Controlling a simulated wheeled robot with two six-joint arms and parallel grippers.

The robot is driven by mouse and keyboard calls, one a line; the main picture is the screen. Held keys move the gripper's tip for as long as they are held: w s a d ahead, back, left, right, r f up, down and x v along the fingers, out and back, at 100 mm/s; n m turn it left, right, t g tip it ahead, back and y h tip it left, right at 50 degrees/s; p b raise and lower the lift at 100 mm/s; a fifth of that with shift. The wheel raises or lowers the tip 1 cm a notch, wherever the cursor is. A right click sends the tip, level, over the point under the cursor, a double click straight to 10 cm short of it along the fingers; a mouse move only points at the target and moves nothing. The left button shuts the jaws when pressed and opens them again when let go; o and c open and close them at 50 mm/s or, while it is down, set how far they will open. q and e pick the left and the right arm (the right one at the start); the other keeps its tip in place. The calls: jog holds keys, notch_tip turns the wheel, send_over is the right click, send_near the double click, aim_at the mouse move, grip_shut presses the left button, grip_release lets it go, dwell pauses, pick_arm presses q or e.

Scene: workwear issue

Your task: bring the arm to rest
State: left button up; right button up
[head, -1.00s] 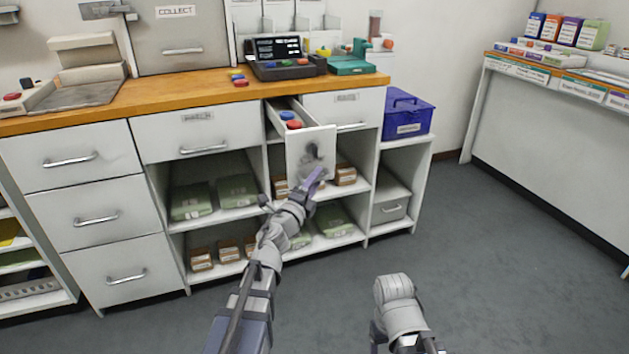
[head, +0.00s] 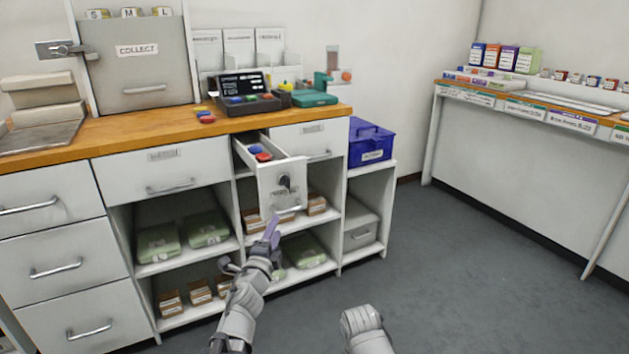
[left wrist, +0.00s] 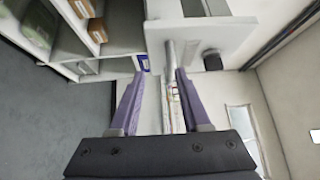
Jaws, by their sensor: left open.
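My left gripper (head: 271,232), with purple fingers, is in front of the shelf unit, just below the front of an open drawer (head: 268,186). In the left wrist view the two fingers (left wrist: 158,82) stand apart with nothing held between them. The drawer's pale front (left wrist: 190,35) and its metal handle (left wrist: 169,62) show beyond the fingertips; contact cannot be made out. A grey link of my right arm shows at the bottom of the head view, but its gripper is out of view.
The drawer holds red and blue items (head: 260,154). The wooden counter (head: 120,131) carries a dark console (head: 243,98). A blue box (head: 370,146) stands on the lower unit at right. Shelves (head: 160,264) hold green packs and brown boxes. Grey floor (head: 455,270) is clear to the right.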

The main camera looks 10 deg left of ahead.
pick_arm(q)
jog(key=s+d+f+n+g+y+p, duration=0.15)
jog(key=s+f+n+g+y, duration=0.4)
jog(key=f+n+g, duration=0.65)
jog(key=s+d+f+n+g+h, duration=0.1)
jog(key=s+d+f+g, duration=0.3)
jog(key=s, duration=0.5)
jog(key=s+d+f+n+g+h, duration=0.1)
jog(key=s+d+f+g+h, duration=0.15)
jog(key=s+d+f, duration=0.55)
notch_tip(320, 180, up, 41)
jog(key=s+a+p, duration=0.1)
jog(key=s+p, duration=0.1)
jog(key=p, duration=3.6)
jog(key=shift+s+a+f+n+y, duration=0.15)
jog(key=shift+s+a+n+y, duration=0.15)
jog(key=shift+s+a, duration=0.1)
jog(key=shift+g, duration=0.25)
